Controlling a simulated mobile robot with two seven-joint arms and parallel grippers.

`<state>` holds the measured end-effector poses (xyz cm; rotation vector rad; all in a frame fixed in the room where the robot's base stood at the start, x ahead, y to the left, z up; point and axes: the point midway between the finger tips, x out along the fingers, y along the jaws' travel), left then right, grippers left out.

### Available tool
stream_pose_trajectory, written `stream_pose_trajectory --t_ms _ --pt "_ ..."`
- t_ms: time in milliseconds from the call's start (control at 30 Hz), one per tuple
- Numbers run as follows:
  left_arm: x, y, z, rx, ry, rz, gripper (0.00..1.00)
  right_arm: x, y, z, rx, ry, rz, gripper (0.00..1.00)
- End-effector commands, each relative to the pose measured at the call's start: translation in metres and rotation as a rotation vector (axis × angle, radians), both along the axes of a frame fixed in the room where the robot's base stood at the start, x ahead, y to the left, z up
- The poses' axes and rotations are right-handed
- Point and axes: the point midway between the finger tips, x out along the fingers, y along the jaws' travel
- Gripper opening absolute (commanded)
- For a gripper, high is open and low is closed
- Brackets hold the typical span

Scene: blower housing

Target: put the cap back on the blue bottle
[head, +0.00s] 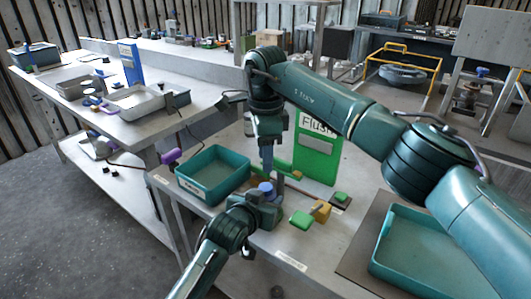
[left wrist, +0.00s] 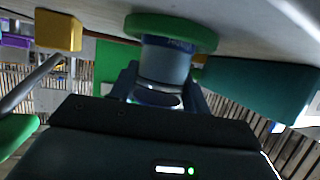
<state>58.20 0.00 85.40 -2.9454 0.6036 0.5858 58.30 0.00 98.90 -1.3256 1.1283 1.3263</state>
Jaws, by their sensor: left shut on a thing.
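The blue bottle (left wrist: 165,62) shows in the left wrist view as a grey-blue cylinder against a green round base (left wrist: 171,32) at the table surface. That view is upside down, with the table at the top. My left gripper (left wrist: 160,88) has its fingers on both sides of the bottle and is shut on it. In the head view, a round blue top (head: 265,187) shows at my left gripper (head: 262,197); I cannot tell whether it is the cap. My right gripper (head: 267,160) points down just above it. Its fingertips are too small to judge, and no separate cap is clear.
A teal tray (head: 205,194) stands left of the grippers and a larger teal tray (head: 376,262) at the right. A green block (head: 301,219), a yellow block (head: 321,211) and a green "Flush" panel (head: 318,165) are close to the right. The table's front edge is near.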

Motion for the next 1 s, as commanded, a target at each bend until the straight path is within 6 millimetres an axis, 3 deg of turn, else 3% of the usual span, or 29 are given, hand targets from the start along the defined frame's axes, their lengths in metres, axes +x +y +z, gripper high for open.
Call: stream_pose_trajectory --t_ms 367,733,1000 --pt "0.000 0.000 -0.001 0.000 0.002 -0.001 0.00 0.000 0.000 -0.007 0.000 0.002 -0.002 0.39" --pt "0.000 0.000 -0.001 0.001 0.002 0.000 0.00 -0.001 0.000 -0.061 0.001 0.003 -0.003 0.39" --pt "0.000 0.000 -0.001 0.001 0.002 0.000 0.00 0.000 0.000 -0.080 0.000 0.001 -0.004 0.39"
